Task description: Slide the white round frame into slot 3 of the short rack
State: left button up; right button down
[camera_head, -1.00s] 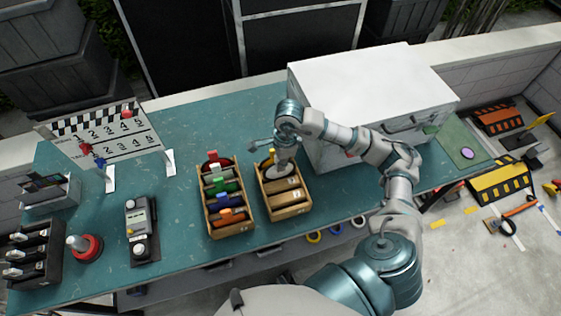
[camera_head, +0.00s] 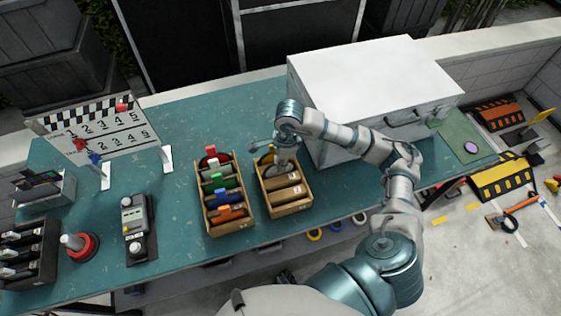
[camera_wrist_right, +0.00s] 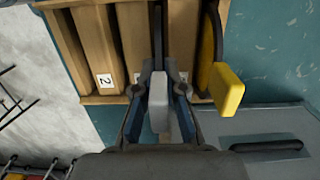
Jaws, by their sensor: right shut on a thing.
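The short rack (camera_head: 291,210) is a wooden box with open slots on the teal table, right of the longer rack. My right gripper (camera_head: 284,167) is over its back part. In the right wrist view, my right gripper (camera_wrist_right: 160,92) is shut on the pale grey-white handle of the white round frame (camera_wrist_right: 158,103). The frame's thin dark edge runs down between the rack's dividers, beside the slot labelled 2. The label behind the handle is mostly hidden, and so is how deep the frame sits. My left gripper is out of view.
A yellow-handled frame (camera_wrist_right: 227,88) stands close beside the held one in the short rack. The longer rack (camera_head: 229,226) holds several coloured frames. A white case (camera_head: 378,80) stands close behind and right of my right arm.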

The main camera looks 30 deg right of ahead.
jog(key=shift+f+b, duration=0.35)
jog(key=shift+f, duration=0.1)
jog(key=c, duration=1.2)
grip_release()
jog(key=shift+r, duration=0.1)
jog(key=r, duration=0.4)
jog(key=d+r, duration=0.1)
jog(key=r, duration=0.6)
jog(key=shift+d+r, duration=0.15)
jog(key=shift+r, duration=0.15)
jog(key=shift+r, duration=0.1)
